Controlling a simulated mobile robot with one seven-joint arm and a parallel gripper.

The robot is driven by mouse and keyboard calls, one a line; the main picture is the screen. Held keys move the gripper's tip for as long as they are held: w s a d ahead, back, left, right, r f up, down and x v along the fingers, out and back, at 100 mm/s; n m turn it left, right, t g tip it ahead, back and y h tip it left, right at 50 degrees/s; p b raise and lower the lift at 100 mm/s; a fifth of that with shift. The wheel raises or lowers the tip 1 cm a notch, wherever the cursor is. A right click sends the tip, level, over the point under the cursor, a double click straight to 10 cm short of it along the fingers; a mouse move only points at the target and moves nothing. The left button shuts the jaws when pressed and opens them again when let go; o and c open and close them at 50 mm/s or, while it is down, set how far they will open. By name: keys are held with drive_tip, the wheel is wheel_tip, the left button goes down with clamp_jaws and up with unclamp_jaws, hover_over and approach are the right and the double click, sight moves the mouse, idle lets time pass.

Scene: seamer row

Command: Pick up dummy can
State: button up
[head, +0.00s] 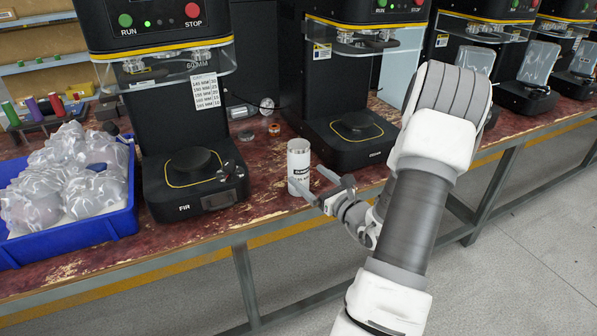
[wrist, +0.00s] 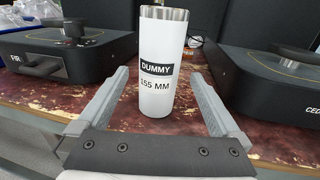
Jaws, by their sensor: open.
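The dummy can (head: 299,160) is a white upright cylinder with a silver rim and a black label. It stands on the worn red-brown bench near its front edge, between two black seamer machines. In the wrist view the can (wrist: 160,100) reads "DUMMY 155 MM". My gripper (head: 322,184) is open and empty, level with the can and just in front of it. In the wrist view the can stands ahead, centred between the two grey fingers. Whether the fingertips reach past its near side is hard to tell.
The FIR seamer (head: 190,185) stands left of the can, and another seamer (head: 352,140) stands behind right. A blue tray (head: 75,240) with wrapped clear items is at far left. Small round parts (head: 274,129) lie behind the can. The bench's front edge (head: 215,243) is close.

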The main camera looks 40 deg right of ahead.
sight(298, 167)
drive_tip(key=shift+w+r+b, duration=0.1)
drive_tip(key=shift+w+b, duration=0.8)
drive_tip(key=shift+w, duration=1.9)
drive_tip(key=c, duration=1.5)
